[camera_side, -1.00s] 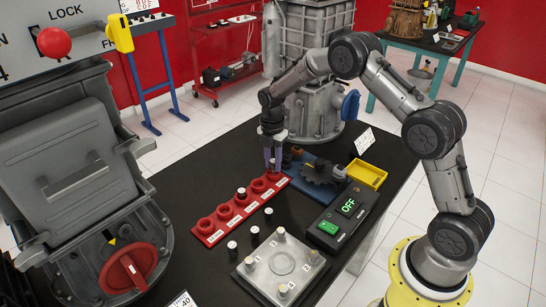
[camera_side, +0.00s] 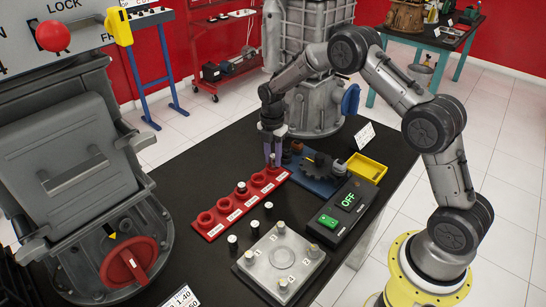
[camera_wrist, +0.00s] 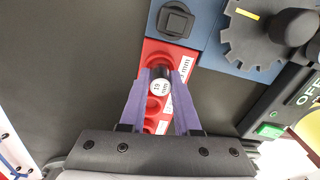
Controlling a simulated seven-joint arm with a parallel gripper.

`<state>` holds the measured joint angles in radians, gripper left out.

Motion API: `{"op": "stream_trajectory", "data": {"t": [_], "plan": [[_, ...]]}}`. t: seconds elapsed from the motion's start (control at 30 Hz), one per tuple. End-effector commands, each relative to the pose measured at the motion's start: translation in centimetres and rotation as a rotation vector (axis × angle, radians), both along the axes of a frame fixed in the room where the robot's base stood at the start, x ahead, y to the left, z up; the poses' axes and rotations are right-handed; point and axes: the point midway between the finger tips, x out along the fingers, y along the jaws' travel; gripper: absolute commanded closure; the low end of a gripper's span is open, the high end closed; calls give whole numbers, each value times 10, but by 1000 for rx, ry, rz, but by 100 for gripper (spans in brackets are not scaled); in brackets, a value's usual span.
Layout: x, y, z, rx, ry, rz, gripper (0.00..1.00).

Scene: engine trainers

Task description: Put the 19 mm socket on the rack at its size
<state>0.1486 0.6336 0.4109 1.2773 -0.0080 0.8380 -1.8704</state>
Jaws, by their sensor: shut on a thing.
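The red rack (camera_side: 212,232) lies on the black table, a row of round holes with white size labels along it. It also shows in the wrist view (camera_wrist: 165,55). My gripper (camera_side: 272,163) is at the rack's far end, pointing down. In the wrist view, its purple fingers (camera_wrist: 162,90) are shut on a dark socket (camera_wrist: 160,74) with a white round top label, the number small and turned. The socket is over or in the hole nearest the rack's far end; I cannot tell how deep it sits. In the side view, the fingers mostly hide it.
A white-topped socket (camera_side: 241,187) stands in a middle rack hole. Other sockets (camera_side: 254,226) (camera_side: 268,207) (camera_side: 232,241) stand on the table in front. A metal plate with pegs (camera_side: 263,265), a switch box (camera_side: 333,222), a blue gear base (camera_side: 305,183) and a yellow tray (camera_side: 367,169) stand nearby.

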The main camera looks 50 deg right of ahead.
Motion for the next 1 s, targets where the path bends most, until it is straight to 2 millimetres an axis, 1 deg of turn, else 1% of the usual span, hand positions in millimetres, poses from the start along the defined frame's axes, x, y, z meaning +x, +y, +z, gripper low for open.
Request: {"op": "stream_trajectory", "data": {"t": [0.53,1.0], "plan": [[0,0,-2,0,0,0,100],[0,0,-12,0,0,0,100]]}}
